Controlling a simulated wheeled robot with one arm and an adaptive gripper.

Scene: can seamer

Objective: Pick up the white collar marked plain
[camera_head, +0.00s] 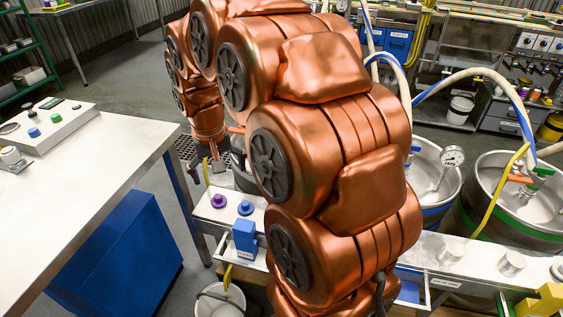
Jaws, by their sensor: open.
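My copper-coloured arm fills the middle of the view and hides much of the bench behind it. My gripper (205,168) is small and far off at the arm's end, pointing down with its fingers apart and nothing seen between them. It is above or near a dark perforated grate, left of a dark round object; the exact height cannot be told. I cannot make out a white collar marked plain. A purple collar-like piece (218,201) and a blue one (245,208) stand on the bench just in front of the gripper.
A steel table (100,190) with a control box (45,133) stands at the left, a blue cabinet (120,255) below it. A blue box (245,238) is at the bench's front edge above a white bucket (220,300). Steel kegs (435,180) with hoses stand right.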

